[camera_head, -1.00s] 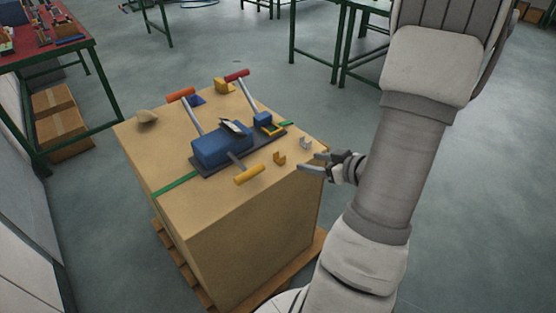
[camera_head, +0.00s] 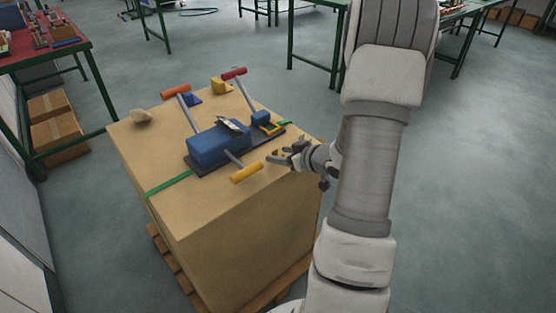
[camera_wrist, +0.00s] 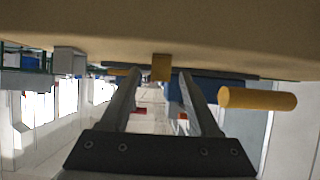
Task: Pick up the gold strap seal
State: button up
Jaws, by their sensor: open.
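The gold strap seal (camera_wrist: 161,67) is a small gold block-like piece, seen in the wrist view between the far ends of my two fingers. My gripper (camera_wrist: 160,76) is open, with a finger on either side of the seal and visible gaps. In the head view my gripper (camera_head: 272,161) is low over the right part of the carton top, and only a bit of the gold seal (camera_head: 275,153) shows beside the fingers. I cannot tell whether a finger touches it.
A blue strapping tool (camera_head: 217,147) with a yellow-orange handle (camera_head: 246,173) stands close to my gripper on the large carton (camera_head: 240,225). A grey seal (camera_wrist: 68,60) is at the left in the wrist view. A green strap (camera_head: 168,186) crosses the top.

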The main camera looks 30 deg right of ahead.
grip_shut()
dwell(0.3)
